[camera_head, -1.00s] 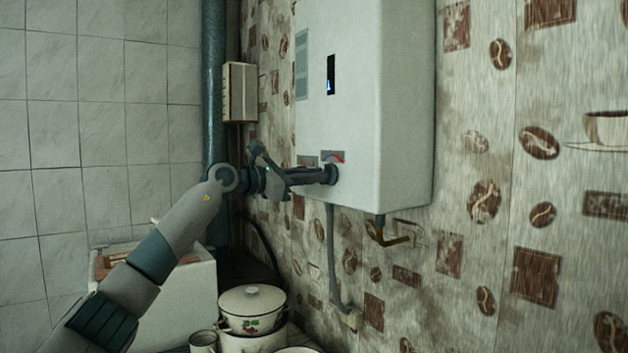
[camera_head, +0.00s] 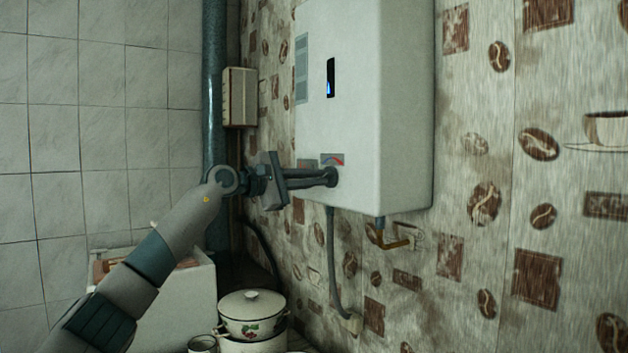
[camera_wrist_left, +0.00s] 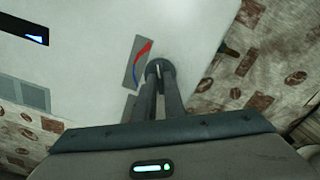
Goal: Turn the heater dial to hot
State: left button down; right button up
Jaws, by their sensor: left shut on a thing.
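The white heater (camera_head: 375,100) hangs on the wall, with a dark window showing a blue flame (camera_head: 330,88). The dark round dial (camera_head: 334,176) is low on its front, below a red and blue scale label (camera_head: 332,159). In the left wrist view the dial (camera_wrist_left: 160,66) has a pale mark and sits beside the curved scale (camera_wrist_left: 138,62). My left gripper (camera_head: 326,178) is shut on the dial, its long fingers reaching it from the left. The fingertips (camera_wrist_left: 161,76) cover part of the dial. My right gripper is not in view.
A grey hose (camera_head: 331,255) and a brass valve (camera_head: 392,241) hang under the heater. Enamel pots (camera_head: 252,313) stand below. A dark vertical pipe (camera_head: 214,90) and a beige box (camera_head: 240,97) are left of the heater.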

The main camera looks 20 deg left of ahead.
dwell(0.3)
pick_arm(q)
jog(key=c, duration=1.8)
grip_release()
jog(key=shift+c, duration=0.2)
